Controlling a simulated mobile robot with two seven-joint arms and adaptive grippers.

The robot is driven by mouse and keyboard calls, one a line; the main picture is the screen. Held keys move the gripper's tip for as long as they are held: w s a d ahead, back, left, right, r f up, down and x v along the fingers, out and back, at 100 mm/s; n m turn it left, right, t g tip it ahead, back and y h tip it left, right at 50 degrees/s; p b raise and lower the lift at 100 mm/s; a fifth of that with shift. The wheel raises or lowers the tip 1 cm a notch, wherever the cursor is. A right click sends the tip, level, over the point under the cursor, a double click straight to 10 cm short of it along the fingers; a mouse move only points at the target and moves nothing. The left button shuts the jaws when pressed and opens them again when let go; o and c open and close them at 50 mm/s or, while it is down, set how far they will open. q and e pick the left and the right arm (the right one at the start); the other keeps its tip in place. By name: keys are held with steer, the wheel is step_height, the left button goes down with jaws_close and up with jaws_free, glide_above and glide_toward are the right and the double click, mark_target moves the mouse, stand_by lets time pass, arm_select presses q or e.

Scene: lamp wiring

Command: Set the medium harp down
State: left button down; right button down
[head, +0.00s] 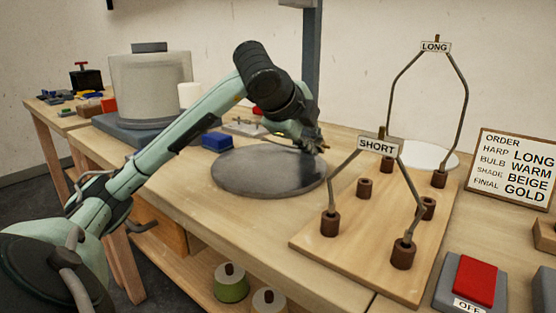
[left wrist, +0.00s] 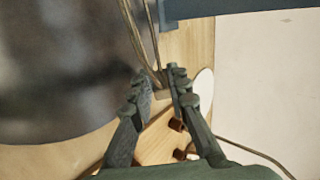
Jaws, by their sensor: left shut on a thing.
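My left gripper (head: 320,148) is above the back right edge of a dark round disc (head: 245,174). In the left wrist view its fingers (left wrist: 163,95) are closed on a thin brown wire piece (left wrist: 136,42), which looks like the medium harp. Its two wires run up past the disc; in the head view it is mostly hidden by the gripper. To the right is a wooden rack (head: 345,262). The SHORT harp (head: 347,165) and the LONG harp (head: 462,80) stand upright in its brown sockets. Two middle sockets, a left one (head: 364,188) and a right one (head: 428,208), look empty. My right gripper is not seen.
A grey post (head: 312,60) rises behind my gripper. An order board (head: 512,170) reads harp LONG. A red switch (head: 474,281) sits at front right. A blue block (head: 217,141) and a large pale shade (head: 150,88) stand to the left.

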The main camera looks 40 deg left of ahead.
arm_select(q)
steer(key=c, duration=1.6)
jaws_free()
steer(key=p+v, duration=0.1)
steer(key=v, duration=0.7)
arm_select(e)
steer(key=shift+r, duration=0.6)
